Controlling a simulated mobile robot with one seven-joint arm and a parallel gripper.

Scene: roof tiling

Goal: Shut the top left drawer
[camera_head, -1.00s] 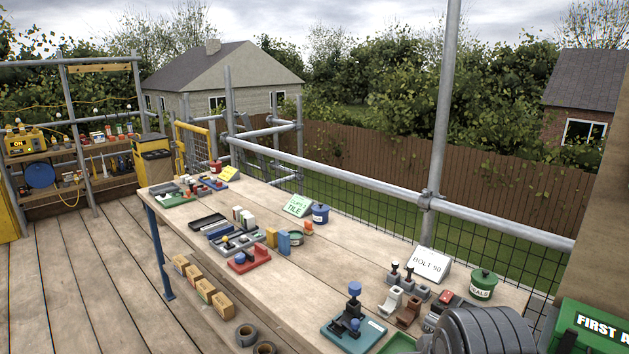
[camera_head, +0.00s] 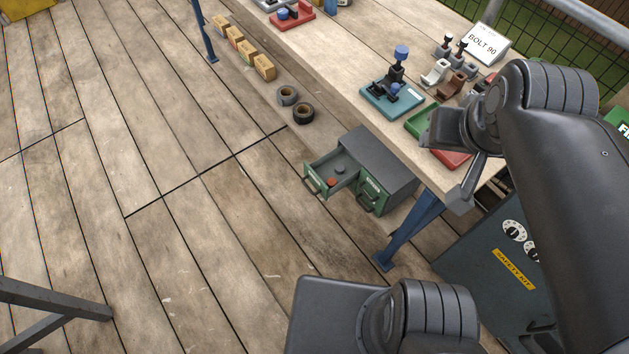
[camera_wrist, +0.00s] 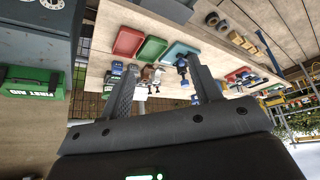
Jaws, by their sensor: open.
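The drawer front to the right (camera_head: 369,197) looks shut. Lower fronts cannot be made out. My gripper (camera_wrist: 163,63) is open, with its two fingers apart and nothing held between them. In the head view my arm's end is over the bench's near right corner, up and right of the cabinet, apart from it.
A dark safety-kit cabinet (camera_head: 480,262) stands right. The deck left of the drawer is clear.

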